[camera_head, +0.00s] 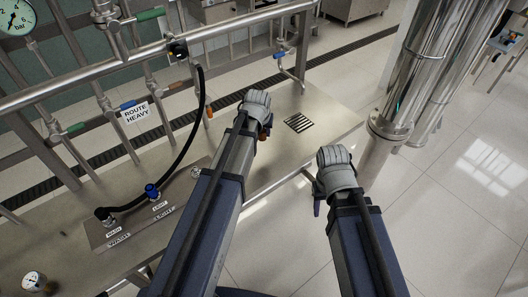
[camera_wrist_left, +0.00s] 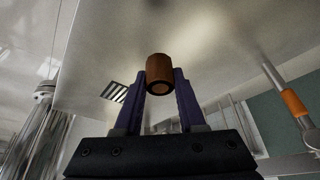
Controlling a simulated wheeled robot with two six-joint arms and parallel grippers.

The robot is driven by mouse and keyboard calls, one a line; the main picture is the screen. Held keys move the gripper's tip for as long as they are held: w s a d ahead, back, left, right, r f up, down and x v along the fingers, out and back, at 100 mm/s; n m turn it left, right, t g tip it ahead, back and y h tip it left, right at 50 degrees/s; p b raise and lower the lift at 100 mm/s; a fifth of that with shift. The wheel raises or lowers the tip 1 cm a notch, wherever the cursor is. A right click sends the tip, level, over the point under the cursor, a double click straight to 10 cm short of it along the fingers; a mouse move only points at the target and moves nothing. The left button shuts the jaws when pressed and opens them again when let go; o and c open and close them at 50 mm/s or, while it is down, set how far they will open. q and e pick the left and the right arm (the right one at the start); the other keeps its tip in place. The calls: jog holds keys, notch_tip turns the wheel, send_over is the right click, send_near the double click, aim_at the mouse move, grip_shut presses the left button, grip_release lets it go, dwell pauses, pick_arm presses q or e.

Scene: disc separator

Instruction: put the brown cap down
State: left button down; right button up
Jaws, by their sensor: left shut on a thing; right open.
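The brown cap (camera_wrist_left: 159,68) is a short brown-orange cylinder, held between the two fingers of my left gripper (camera_wrist_left: 160,88) in the left wrist view. Its near end shows a round opening. My left gripper (camera_head: 264,128) is over the steel bench, left of the slotted black grate; a small bit of orange-brown shows beside it in the head view. I cannot tell whether the cap touches the bench. My right gripper (camera_head: 318,203) is open and empty in front of the bench's right end, with its fingers mostly hidden by the wrist.
The steel bench (camera_head: 335,118) has a black slotted grate (camera_head: 298,122), also in the left wrist view (camera_wrist_left: 114,92). A black hose (camera_head: 192,130) arches to the left, above a labelled plate (camera_head: 123,232). Pipe rails with coloured valve handles run behind. A steel column (camera_head: 405,90) stands at right.

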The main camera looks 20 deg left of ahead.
aim_at(263, 152)
pick_arm(q)
jog(key=shift+f+b, duration=4.05)
jog(key=shift+f, duration=0.45)
jog(key=shift+f, duration=0.2)
jog(key=c, duration=0.5)
grip_release()
jog(key=shift+r, duration=0.1)
jog(key=a+p+v, duration=0.1)
jog(key=p+v, duration=1)
jog(key=v, duration=0.1)
jog(key=s+d+m+g, duration=0.2)
jog(key=s+d, duration=0.5)
jog(key=s, duration=0.3)
jog(key=s+d+f+m+g, duration=0.1)
jog(key=s+d+m+g, duration=0.2)
jog(key=s+d, duration=0.4)
jog(key=s, duration=0.2)
jog(key=shift+s+y, duration=0.4)
